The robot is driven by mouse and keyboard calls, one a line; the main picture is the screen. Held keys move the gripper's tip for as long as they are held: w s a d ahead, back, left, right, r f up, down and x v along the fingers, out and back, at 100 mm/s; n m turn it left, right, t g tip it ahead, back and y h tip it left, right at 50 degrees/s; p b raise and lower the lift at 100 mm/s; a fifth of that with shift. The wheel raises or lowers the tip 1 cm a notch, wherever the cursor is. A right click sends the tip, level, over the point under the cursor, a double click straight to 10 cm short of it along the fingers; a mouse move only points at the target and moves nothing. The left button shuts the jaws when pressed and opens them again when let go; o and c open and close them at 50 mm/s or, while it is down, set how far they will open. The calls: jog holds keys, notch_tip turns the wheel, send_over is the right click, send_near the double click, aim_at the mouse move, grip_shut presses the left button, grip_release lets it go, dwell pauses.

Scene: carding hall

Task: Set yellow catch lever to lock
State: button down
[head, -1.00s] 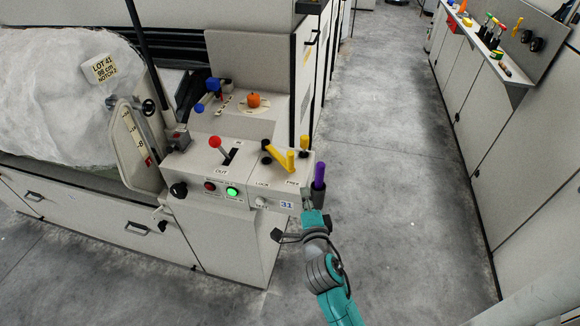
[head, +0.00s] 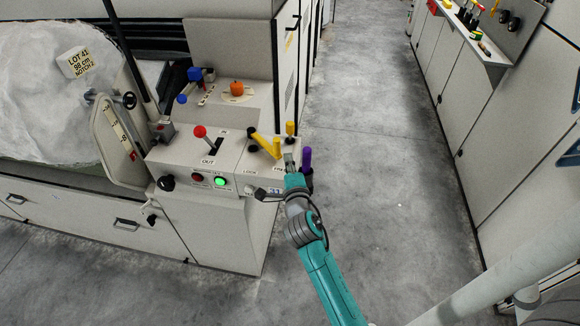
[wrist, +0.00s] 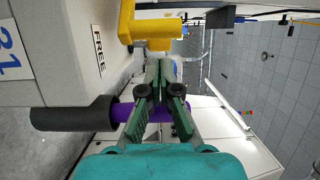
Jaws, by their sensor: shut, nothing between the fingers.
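The yellow catch lever (head: 264,144) is on the right part of the grey control panel, its arm slanting from a dark pivot toward the FREE label. The LOCK label (head: 250,171) is to its left. In the wrist view the yellow lever (wrist: 150,28) is at the top, near the FREE label (wrist: 98,50). My gripper (head: 289,158) is shut and empty, just right of the lever's handle end. In the wrist view its fingertips (wrist: 160,66) are close to the lever; I cannot tell whether they touch. The fingers hide part of the FREE label in the head view.
A purple-handled lever (head: 307,160) stands right beside my gripper and crosses behind its fingers in the wrist view. A yellow post (head: 290,129) is behind. A red-knobbed lever (head: 200,132) and a lit green button (head: 220,182) are to the left. The aisle floor is clear.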

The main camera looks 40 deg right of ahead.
jog(key=shift+x, duration=2.8)
jog(key=shift+a, duration=0.2)
